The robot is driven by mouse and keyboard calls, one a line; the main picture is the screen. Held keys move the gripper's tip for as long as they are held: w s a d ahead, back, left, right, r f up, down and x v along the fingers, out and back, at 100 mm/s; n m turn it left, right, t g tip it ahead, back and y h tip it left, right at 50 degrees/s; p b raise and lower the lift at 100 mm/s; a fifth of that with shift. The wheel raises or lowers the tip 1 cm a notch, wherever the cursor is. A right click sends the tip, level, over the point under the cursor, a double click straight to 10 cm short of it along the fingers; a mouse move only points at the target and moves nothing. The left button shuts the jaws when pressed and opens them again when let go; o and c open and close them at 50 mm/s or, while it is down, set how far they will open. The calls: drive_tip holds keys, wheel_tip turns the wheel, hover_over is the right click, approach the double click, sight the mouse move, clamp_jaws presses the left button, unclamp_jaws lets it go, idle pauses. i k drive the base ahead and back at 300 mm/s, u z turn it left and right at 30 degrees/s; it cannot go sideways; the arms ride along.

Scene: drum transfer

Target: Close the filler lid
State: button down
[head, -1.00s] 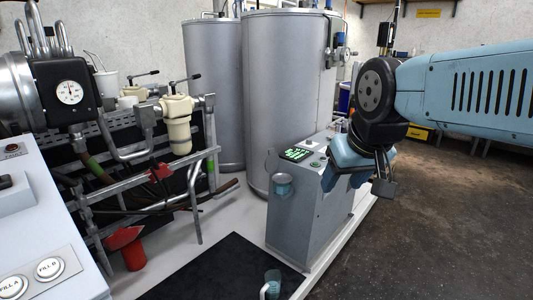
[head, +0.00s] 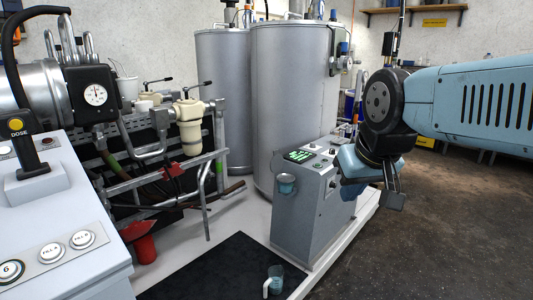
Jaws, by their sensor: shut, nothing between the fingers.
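A small round filler cup (head: 286,185) with a blue-grey body sticks out from the left side of the grey cabinet (head: 305,222). Its top looks flat and level, as if a lid lies on it, but it is too small to be sure. No raised lid shows above it. My gripper (head: 394,197) is shut and empty. In the picture it is right of the cabinet and apart from the cup, hanging below my blue arm.
A lit green display (head: 299,156) and buttons are on the cabinet's top. A clear jug (head: 275,280) stands on the black mat (head: 215,272). Two tall silver tanks (head: 290,100) stand behind. Pipework (head: 185,180) and a panel (head: 75,245) are on the left. The right floor is clear.

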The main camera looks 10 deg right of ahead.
sight(276, 162)
drive_tip(key=u, duration=0.4)
drive_tip(key=k, duration=0.1)
drive_tip(key=z, duration=0.85)
drive_tip(key=i, duration=1.15)
drive_tip(key=u, duration=0.6)
